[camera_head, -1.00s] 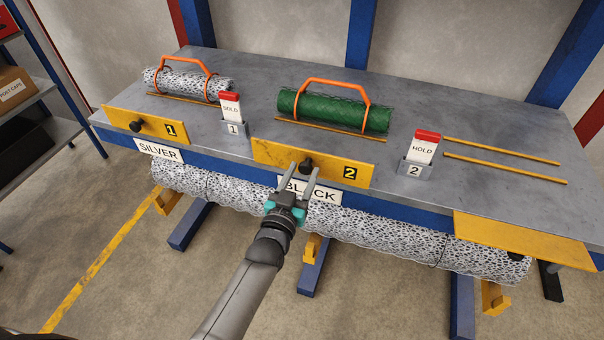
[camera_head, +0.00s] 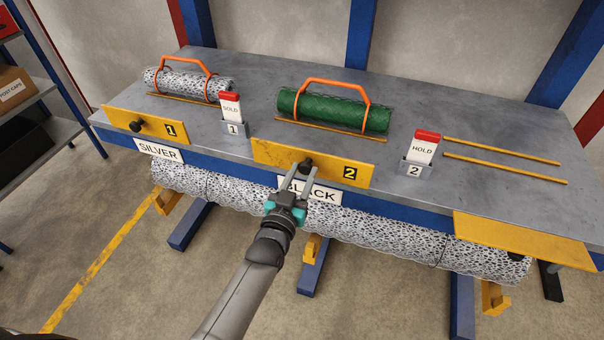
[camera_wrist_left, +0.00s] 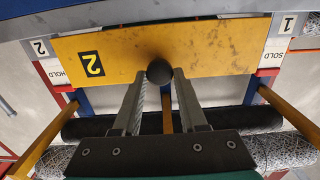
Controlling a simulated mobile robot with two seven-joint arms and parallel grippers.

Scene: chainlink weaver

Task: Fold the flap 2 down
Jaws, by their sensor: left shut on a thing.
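The yellow flap 2 (camera_head: 325,166) stands up along the front edge of the bench, in front of the green roll (camera_head: 345,112). It also shows in the wrist view (camera_wrist_left: 215,45). Its round black knob (camera_head: 306,163) is on its front face, left of the number 2. My left gripper (camera_head: 301,168) is shut on the knob, with one finger on each side of it; the wrist view shows the knob (camera_wrist_left: 159,71) between the fingertips. The gripper partly covers the BLACK sign (camera_head: 322,194). My right gripper is not in view.
Yellow flap 1 (camera_head: 155,126) stands upright to the left. Another yellow flap (camera_head: 500,236) at the right lies lower, tilted outward. A HOLD card (camera_head: 424,148) stands right of flap 2, a SOLD card (camera_head: 231,108) left. A long mesh roll (camera_head: 385,231) hangs below the bench edge.

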